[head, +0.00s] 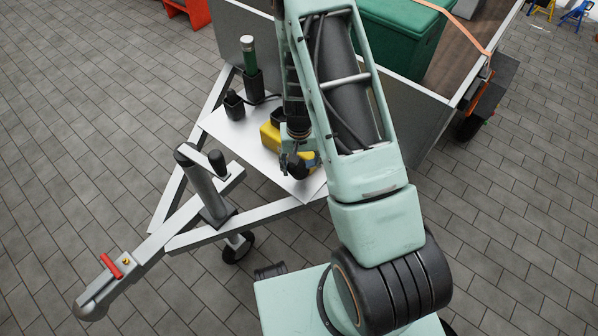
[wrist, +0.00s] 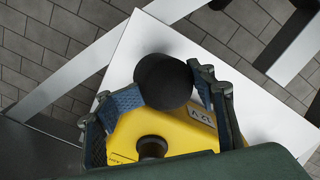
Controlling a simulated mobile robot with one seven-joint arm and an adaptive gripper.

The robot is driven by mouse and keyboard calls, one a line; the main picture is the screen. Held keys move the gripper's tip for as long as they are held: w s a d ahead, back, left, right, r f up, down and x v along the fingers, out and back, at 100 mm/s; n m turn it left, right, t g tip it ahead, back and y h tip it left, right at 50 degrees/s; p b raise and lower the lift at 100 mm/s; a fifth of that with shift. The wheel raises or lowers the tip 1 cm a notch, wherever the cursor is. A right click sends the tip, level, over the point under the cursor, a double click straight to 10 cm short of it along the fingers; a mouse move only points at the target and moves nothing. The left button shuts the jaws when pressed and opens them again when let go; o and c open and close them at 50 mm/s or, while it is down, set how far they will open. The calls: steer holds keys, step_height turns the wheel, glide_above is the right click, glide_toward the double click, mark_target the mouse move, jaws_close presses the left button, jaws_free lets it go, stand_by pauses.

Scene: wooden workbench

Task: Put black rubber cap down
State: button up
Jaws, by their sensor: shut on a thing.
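The black rubber cap (wrist: 165,82) is a round, dark piece held between the fingers of my gripper (wrist: 163,88) in the wrist view. In the head view the cap (head: 297,169) shows small and dark at the tips of my gripper (head: 298,161). A yellow box (wrist: 180,128) marked "12 V", with a dark round hole in its top, lies below the gripper; the head view shows part of the yellow box (head: 270,138) beside my arm. The box sits on a white plate (head: 233,140). I cannot tell the gap between cap and plate.
The trailer's drawbar (head: 185,222) and jack post (head: 207,187) lie left. Bare white plate shows left of the yellow box.

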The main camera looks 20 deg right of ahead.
mark_target(299, 174)
step_height(299, 174, down, 3)
steer(key=shift+f+b, duration=0.2)
steer(key=shift+b, duration=0.25)
steer(key=shift+c, duration=0.8)
jaws_close()
steer(key=o, duration=1.5)
jaws_free()
steer(key=shift+r, duration=0.1)
steer(key=shift+c, duration=0.2)
step_height(299, 174, up, 12)
steer(key=p, duration=0.3)
steer(key=shift+p, duration=0.3)
